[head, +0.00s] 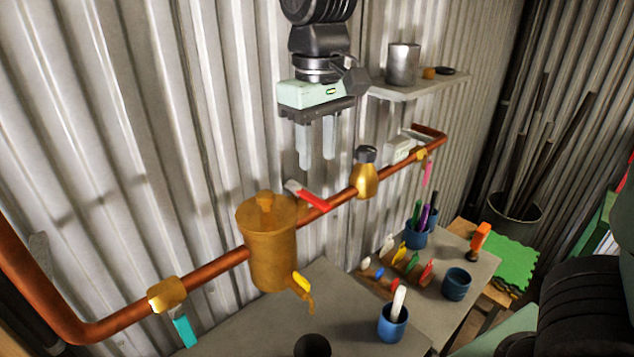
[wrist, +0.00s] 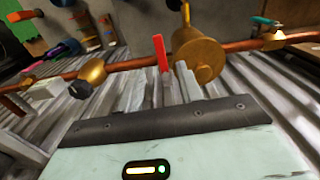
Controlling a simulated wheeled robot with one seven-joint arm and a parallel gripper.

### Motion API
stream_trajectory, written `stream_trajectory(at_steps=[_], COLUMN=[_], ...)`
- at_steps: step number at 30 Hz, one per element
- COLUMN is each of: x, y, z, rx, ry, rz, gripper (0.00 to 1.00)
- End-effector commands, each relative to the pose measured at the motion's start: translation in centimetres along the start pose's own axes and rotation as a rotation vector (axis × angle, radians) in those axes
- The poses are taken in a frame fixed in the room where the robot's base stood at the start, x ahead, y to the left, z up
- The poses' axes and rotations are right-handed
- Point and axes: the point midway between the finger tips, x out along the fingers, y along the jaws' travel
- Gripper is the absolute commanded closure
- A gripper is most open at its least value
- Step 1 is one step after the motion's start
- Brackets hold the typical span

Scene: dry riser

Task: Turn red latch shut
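The red latch (head: 313,201) is a flat red lever on the copper pipe, between the brass pot and a brass bottle-shaped fitting. It slants along the pipe in the head view, with a pale metal end at its left. In the wrist view the red latch (wrist: 160,52) stands just past the fingertips. My gripper (head: 317,163) points down in front of the corrugated wall, above the latch and apart from it. A gap shows between its two fingers, and nothing is held. The gripper (wrist: 170,72) also shows in the wrist view.
The brass pot (head: 272,255) with a yellow-handled tap hangs left of the latch. The brass fitting (head: 365,178) is close on the right. A shelf (head: 418,87) with a metal cup juts out right of my gripper. A bench below carries blue cups (head: 392,325) and small items.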

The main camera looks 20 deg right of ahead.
Motion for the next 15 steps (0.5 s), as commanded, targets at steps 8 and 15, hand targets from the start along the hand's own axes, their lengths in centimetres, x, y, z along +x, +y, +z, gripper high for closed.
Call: stream_trajectory(at_steps=[8, 15], x=[5.3, 7.6], y=[0.0, 0.0], z=[0.1, 0.0], rx=[0.001, 0.0], ry=[-0.006, -0.002], rz=[0.001, 0.001], gripper=[0.64, 0.64])
